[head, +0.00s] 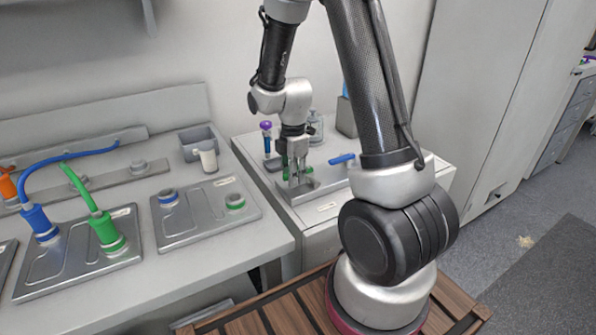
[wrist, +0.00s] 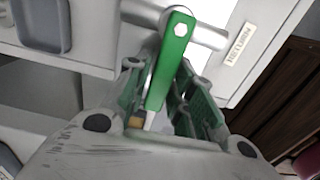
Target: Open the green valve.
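The green valve's handle (wrist: 170,62) is a long flat green lever with a pale hexagonal nut at its far end, on a grey pipe fitting (wrist: 208,35). In the wrist view it lies lengthwise between the two fingers of my gripper (wrist: 165,78). Narrow gaps show beside the lever, so the fingers look apart around it, not clamped. In the head view my gripper (head: 298,172) points down over the metal valve panel (head: 318,192) on the right cabinet, and the green handle cannot be made out there.
A blue valve handle (head: 342,158) sits just right of my gripper. The left bench holds a metal plate (head: 205,212) and blue and green hose connectors (head: 107,232).

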